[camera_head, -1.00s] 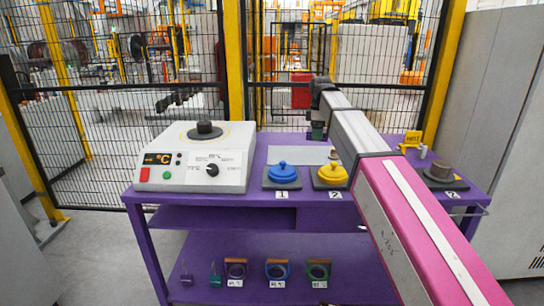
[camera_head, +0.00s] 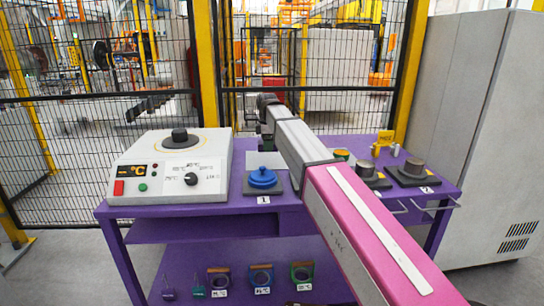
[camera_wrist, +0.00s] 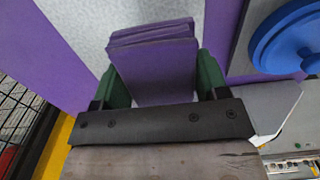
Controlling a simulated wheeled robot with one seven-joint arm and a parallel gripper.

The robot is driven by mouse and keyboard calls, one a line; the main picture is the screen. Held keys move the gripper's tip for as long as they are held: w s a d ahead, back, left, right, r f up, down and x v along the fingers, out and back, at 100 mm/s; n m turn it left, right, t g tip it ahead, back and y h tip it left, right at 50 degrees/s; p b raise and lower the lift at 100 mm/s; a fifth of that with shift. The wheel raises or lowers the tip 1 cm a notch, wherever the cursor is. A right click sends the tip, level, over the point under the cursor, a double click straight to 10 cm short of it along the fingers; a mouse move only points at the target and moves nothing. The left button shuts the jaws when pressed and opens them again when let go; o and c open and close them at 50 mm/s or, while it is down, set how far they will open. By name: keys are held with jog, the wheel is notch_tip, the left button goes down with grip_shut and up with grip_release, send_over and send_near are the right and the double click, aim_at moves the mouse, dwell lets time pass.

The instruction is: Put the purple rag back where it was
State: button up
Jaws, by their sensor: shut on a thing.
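The purple rag (camera_wrist: 152,65) is a folded, layered block in the wrist view. My gripper (camera_wrist: 160,82) has its green fingers on both sides of the rag and is shut on it. The rag is over a pale grey plate (camera_wrist: 75,22) on the purple bench; I cannot tell if it touches the plate. In the head view my gripper (camera_head: 266,142) points down behind the blue lid, over the pale plate (camera_head: 252,160). The rag cannot be made out there.
The blue lid (camera_head: 262,178) on its dark base stands close to the gripper, also at right in the wrist view (camera_wrist: 290,40). A hotplate box (camera_head: 170,168) stands to the left. Dark stands (camera_head: 414,172) are to the right. A mesh fence (camera_head: 300,100) rises behind the bench.

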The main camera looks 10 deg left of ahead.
aim_at(273, 160)
jog(key=w, duration=0.1)
jog(key=w+d+f, duration=0.1)
jog(key=w+f, duration=0.1)
jog(key=shift+w+d+f, duration=0.25)
jog(key=shift+w+d, duration=0.05)
jog(key=shift+w, duration=0.1)
jog(key=shift+f, duration=2)
jog(key=shift+f, duration=0.1)
jog(key=o, duration=1)
jog(key=shift+c, duration=0.2)
notch_tip(273, 160, up, 12)
